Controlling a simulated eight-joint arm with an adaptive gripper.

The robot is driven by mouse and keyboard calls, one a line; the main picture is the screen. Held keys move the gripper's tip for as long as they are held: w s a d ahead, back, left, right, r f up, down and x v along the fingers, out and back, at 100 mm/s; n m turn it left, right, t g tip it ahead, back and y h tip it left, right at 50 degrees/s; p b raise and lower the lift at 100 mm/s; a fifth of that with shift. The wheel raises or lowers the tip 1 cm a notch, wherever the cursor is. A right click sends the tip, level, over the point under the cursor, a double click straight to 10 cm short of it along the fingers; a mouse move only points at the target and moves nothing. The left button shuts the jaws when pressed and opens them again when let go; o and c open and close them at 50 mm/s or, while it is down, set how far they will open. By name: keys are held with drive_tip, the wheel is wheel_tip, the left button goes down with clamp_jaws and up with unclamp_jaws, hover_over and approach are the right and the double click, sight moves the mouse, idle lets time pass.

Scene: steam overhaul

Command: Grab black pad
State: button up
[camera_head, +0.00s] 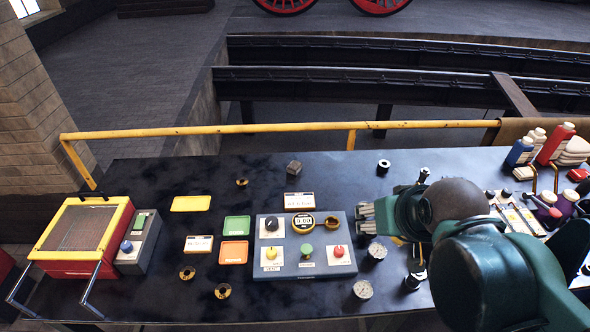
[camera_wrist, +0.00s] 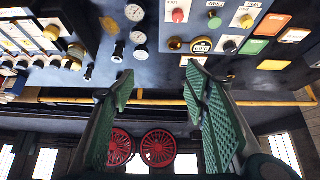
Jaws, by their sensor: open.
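I cannot pick out a black pad for certain against the dark table (camera_head: 130,185). Flat yellow (camera_head: 190,203), green (camera_head: 236,226) and orange (camera_head: 233,252) pads lie left of the control panel. A small dark block (camera_head: 294,168) sits behind the panel. My gripper (camera_head: 361,218) is just right of the panel, pointing left in the head view. In the wrist view its two green-padded fingers (camera_wrist: 160,86) are spread apart with nothing between them. My arm hides part of the table's right side.
The control panel (camera_head: 305,268) carries knobs and a round display. Gauges (camera_head: 377,251) lie right of it. A red-yellow box (camera_head: 85,235) stands at left, bottles (camera_head: 553,145) at back right. A yellow rail (camera_head: 270,128) runs along the back edge.

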drive_tip(key=shift+o, duration=0.4)
drive_tip(key=shift+w, duration=0.1)
drive_tip(key=w+a+r+m+g, duration=0.1)
drive_tip(key=w+r, duration=0.1)
drive_tip(key=w, duration=0.4)
drive_tip(key=w+a+r+m+g, duration=0.1)
drive_tip(key=w+r, duration=0.2)
drive_tip(key=w, duration=0.3)
drive_tip(key=m+g, duration=0.5)
hover_over(295, 165)
drive_tip(key=f, duration=2.5)
drive_tip(key=shift+s+d+f+p, duration=0.15)
drive_tip(key=shift+s+p, duration=0.1)
drive_tip(key=shift+p, duration=0.15)
drive_tip(key=shift+w+a+f, duration=0.2)
drive_tip(key=shift+w+f, duration=0.05)
drive_tip(key=shift+f, duration=0.35)
